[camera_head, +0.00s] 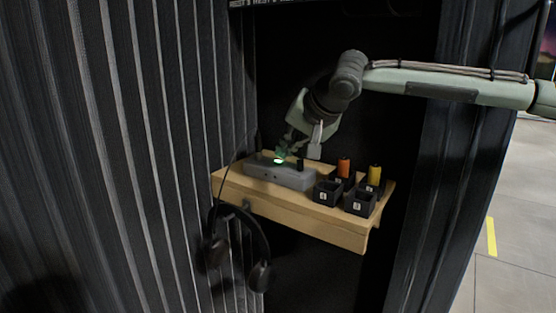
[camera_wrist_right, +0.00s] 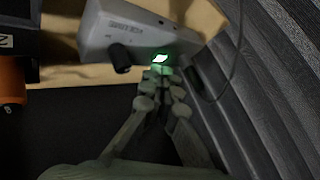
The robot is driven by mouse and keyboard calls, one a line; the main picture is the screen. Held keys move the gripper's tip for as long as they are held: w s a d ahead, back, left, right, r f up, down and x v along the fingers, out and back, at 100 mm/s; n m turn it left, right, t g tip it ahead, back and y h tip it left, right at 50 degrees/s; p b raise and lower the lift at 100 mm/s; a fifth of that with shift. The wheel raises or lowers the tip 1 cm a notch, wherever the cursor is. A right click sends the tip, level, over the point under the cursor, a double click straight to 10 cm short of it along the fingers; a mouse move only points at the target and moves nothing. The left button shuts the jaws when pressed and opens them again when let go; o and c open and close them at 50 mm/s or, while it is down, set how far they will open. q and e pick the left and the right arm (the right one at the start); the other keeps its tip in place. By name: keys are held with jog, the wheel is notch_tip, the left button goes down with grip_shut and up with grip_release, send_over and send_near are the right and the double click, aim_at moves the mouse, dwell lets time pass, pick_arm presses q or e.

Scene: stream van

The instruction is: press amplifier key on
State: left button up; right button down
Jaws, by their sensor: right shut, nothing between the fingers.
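The amplifier is a grey box (camera_head: 297,180) on a small wooden shelf in the head view. A green-lit key (camera_head: 279,160) glows on its top left part. In the right wrist view the amplifier (camera_wrist_right: 115,25) shows a dark knob (camera_wrist_right: 121,58) and the glowing key (camera_wrist_right: 160,58). My right gripper (camera_head: 285,154) is shut and empty, reaching down to the key. In the right wrist view its fingertips (camera_wrist_right: 158,73) are right at the key's edge; I cannot tell whether they touch it. My left gripper is not in view.
The wooden shelf (camera_head: 290,223) also bears black bins (camera_head: 327,193) with an orange spool (camera_head: 344,166) and a yellow spool (camera_head: 375,174) at the right. Headphones (camera_head: 259,277) hang at its left front. Ribbed dark walls (camera_head: 120,150) stand close on the left.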

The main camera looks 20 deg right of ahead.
jog(key=shift+r+p, duration=2.8)
jog(key=shift+r, duration=0.2)
